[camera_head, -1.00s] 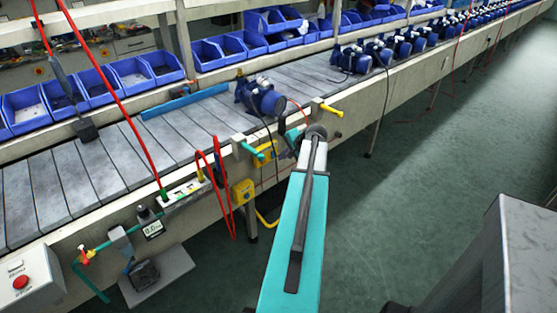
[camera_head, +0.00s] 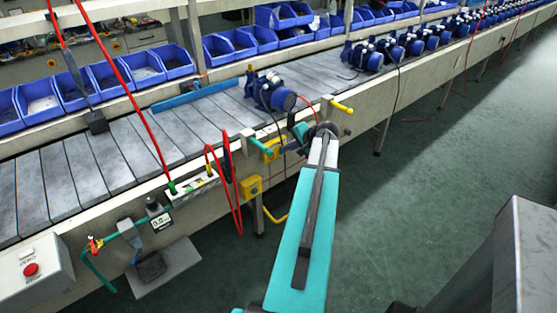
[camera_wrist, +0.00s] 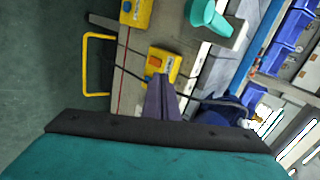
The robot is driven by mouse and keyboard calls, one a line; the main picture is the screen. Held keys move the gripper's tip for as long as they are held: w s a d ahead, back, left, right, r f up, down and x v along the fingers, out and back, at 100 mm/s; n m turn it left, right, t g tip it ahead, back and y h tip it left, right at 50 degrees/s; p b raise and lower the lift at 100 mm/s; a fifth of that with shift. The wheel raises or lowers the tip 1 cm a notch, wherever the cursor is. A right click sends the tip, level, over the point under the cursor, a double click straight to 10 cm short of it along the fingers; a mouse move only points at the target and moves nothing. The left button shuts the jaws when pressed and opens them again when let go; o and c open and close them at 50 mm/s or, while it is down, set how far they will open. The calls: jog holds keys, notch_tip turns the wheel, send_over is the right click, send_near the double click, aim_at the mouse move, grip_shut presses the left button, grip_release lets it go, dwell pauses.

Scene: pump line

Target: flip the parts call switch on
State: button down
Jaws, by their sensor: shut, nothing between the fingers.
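Two yellow switch boxes sit on the side rail of the line. The nearer-to-gripper box (camera_wrist: 165,65) has an orange-red rocker; in the head view this box (camera_head: 269,150) is partly hidden by my arm. The other yellow box (camera_head: 250,188) also shows at the top of the wrist view (camera_wrist: 137,12), with a small blue part on it. I cannot read a label on either, nor tell the rocker's position. My gripper (camera_wrist: 160,80) is shut and empty. Its tips overlap the lower edge of the rocker box in the wrist view; I cannot tell whether they touch.
A teal handle (camera_wrist: 208,15) and a yellow bent tube (camera_wrist: 97,65) flank the boxes. A black cable crosses beside the fingers. A blue pump (camera_head: 272,92) stands on the conveyor (camera_head: 130,150). Red hoses hang left of the boxes. The floor (camera_head: 420,180) right of the line is clear.

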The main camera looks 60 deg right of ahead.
jog(key=s+f+m+t+h+b, duration=0.1)
jog(key=s+f+t+b, duration=0.2)
jog(key=f, duration=0.4)
jog(key=s+b, duration=0.1)
jog(key=b, duration=0.1)
jog(key=shift+s+a+f+b, duration=0.15)
jog(key=shift+s+a+b, duration=0.15)
jog(key=shift+b, duration=0.1)
jog(key=shift+w, duration=0.1)
jog(key=p, duration=0.2)
send_near(272, 159)
jog(key=x, duration=0.4)
jog(key=shift+x, duration=0.9)
jog(key=shift+w+d, duration=0.1)
jog(key=shift+d, duration=0.1)
jog(key=shift+w+a+f, duration=0.1)
jog(key=shift+f, duration=0.05)
